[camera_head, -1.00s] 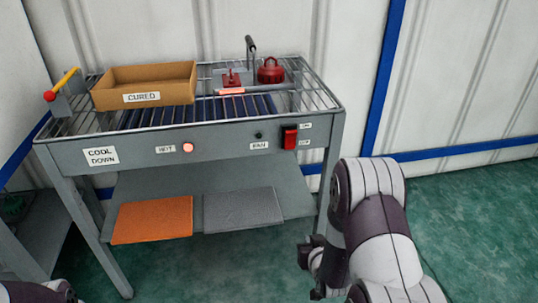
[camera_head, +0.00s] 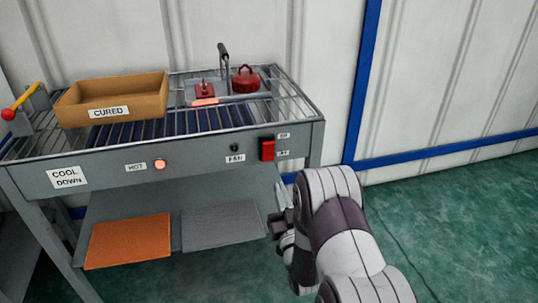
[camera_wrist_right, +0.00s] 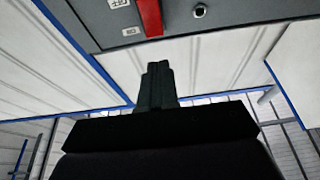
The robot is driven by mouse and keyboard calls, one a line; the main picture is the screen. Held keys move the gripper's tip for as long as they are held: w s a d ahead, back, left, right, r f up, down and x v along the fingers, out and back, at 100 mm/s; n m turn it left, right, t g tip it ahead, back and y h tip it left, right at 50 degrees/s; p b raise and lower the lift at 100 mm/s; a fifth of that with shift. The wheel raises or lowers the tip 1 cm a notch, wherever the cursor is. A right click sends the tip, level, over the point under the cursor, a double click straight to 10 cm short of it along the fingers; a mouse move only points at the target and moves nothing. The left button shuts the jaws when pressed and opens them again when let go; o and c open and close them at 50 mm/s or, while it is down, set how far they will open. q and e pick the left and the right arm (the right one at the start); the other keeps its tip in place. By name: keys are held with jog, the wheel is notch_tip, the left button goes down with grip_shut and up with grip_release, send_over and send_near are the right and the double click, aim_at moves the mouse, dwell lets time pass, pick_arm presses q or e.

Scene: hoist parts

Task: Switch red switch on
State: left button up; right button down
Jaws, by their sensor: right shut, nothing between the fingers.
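The red switch (camera_head: 267,148) is on the right part of the grey table's front panel, with small labels to its right. It also shows at the top of the right wrist view (camera_wrist_right: 149,17). My right gripper (camera_head: 280,222) is below the switch in the head view and apart from it. In the right wrist view its fingers (camera_wrist_right: 157,72) are shut together and empty, pointing toward the panel, with a gap to the switch. Which way the switch is set is too small to tell. My left gripper is not in view.
The grey table (camera_head: 205,165) holds a CURED box (camera_head: 112,95), a red kettle-like part (camera_head: 245,80) and a yellow lever with a red knob (camera_head: 20,102). A lit HOT lamp (camera_head: 159,165) and a dark FAN knob (camera_head: 234,147) sit left of the switch.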

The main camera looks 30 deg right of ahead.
jog(key=b, duration=0.1)
send_near(264, 138)
jog(key=x, duration=0.4)
jog(key=shift+r, duration=0.2)
jog(key=shift+w+r, duration=0.1)
jog(key=shift+r, duration=0.15)
jog(key=r+g+p, duration=0.1)
jog(key=p, duration=0.2)
jog(key=g+p, duration=0.1)
jog(key=p, duration=0.2)
jog(key=shift+w+r+y, duration=0.2)
jog(key=shift+r+y, duration=0.1)
jog(key=shift+r, duration=0.05)
jog(key=shift+w+g+p, duration=0.1)
jog(key=shift+g+p, duration=0.2)
jog(key=shift+w+d+f+b, duration=0.1)
jog(key=shift+f+b, duration=0.25)
jog(key=shift+f, duration=0.2)
